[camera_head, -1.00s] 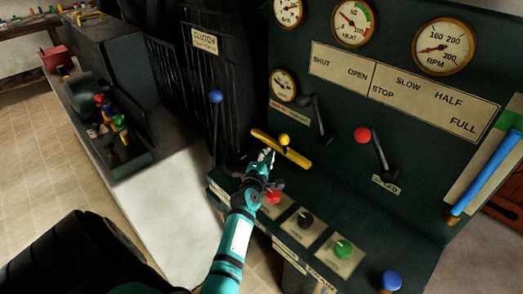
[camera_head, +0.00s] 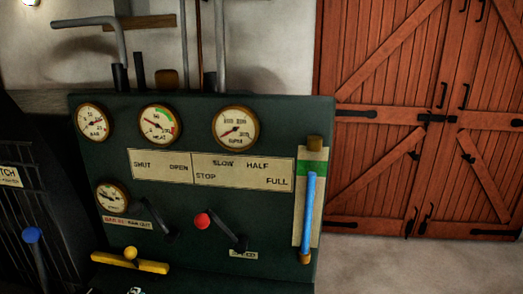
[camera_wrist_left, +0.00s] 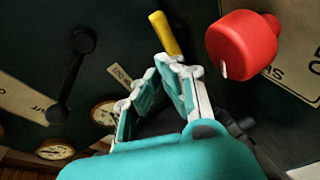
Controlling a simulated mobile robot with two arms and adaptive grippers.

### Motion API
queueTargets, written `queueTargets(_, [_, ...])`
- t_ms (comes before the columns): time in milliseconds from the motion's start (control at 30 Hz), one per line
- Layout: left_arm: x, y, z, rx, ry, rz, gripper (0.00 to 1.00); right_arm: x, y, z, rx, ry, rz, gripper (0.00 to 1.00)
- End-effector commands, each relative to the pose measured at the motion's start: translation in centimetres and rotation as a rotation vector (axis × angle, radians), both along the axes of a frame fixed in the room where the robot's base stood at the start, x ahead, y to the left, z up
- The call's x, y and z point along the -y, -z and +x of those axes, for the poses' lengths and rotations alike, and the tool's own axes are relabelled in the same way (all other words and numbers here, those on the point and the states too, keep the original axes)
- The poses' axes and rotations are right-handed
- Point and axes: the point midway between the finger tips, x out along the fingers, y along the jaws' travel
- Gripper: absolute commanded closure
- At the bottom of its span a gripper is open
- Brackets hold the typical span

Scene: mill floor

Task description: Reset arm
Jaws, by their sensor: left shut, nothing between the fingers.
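My left gripper (camera_wrist_left: 160,74) shows in the left wrist view with its teal and white fingers shut and empty. A red knob (camera_wrist_left: 242,46) is close beside it on the right, and the end of a yellow bar (camera_wrist_left: 165,34) shows beyond the fingertips. I cannot tell whether the fingers touch either. In the head view only a small pale bit of the gripper (camera_head: 136,291) shows at the bottom edge, just below the yellow bar handle (camera_head: 130,263). The rest of the left arm is out of that view. My right gripper is in neither view.
A dark green control panel (camera_head: 190,105) carries several round gauges, a red-knobbed lever (camera_head: 220,231), a black lever (camera_head: 160,222) and a blue tube (camera_head: 309,215). A blue-knobbed lever (camera_head: 33,237) stands left. Red wooden doors (camera_head: 400,100) are behind, with clear floor before them.

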Motion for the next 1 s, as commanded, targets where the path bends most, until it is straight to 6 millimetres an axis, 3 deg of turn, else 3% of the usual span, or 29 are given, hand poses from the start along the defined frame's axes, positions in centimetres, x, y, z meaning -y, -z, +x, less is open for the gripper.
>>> queueTargets(33, [2.9, 1.0, -2.2, -0.111, 0.126, 0.140, 1.00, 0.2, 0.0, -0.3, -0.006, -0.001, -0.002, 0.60])
queueTargets(100, [6.7, 2.6, -5.7, -0.270, 0.310, 0.334, 1.00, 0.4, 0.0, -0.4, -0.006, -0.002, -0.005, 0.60])
queueTargets(200, [10.6, 4.3, -11.0, -0.452, 0.534, 0.558, 1.00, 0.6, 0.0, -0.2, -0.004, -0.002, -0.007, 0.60])
queueTargets(300, [12.8, 5.1, -15.5, -0.576, 0.697, 0.707, 1.00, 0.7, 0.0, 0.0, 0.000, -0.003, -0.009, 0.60])
queueTargets(500, [15.0, 5.4, -22.3, -0.733, 0.925, 0.888, 1.00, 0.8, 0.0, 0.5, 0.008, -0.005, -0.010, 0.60])
queueTargets(800, [16.3, 4.5, -29.9, -0.880, 1.166, 1.040, 1.00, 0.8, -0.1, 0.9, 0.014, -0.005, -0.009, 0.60])
queueTargets(900, [16.4, 4.8, -31.4, -0.914, 1.221, 1.067, 1.00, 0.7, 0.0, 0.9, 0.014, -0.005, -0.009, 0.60])
queueTargets(1000, [16.5, 6.9, -30.7, -0.920, 1.222, 1.060, 1.00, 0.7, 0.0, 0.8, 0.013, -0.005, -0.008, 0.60])
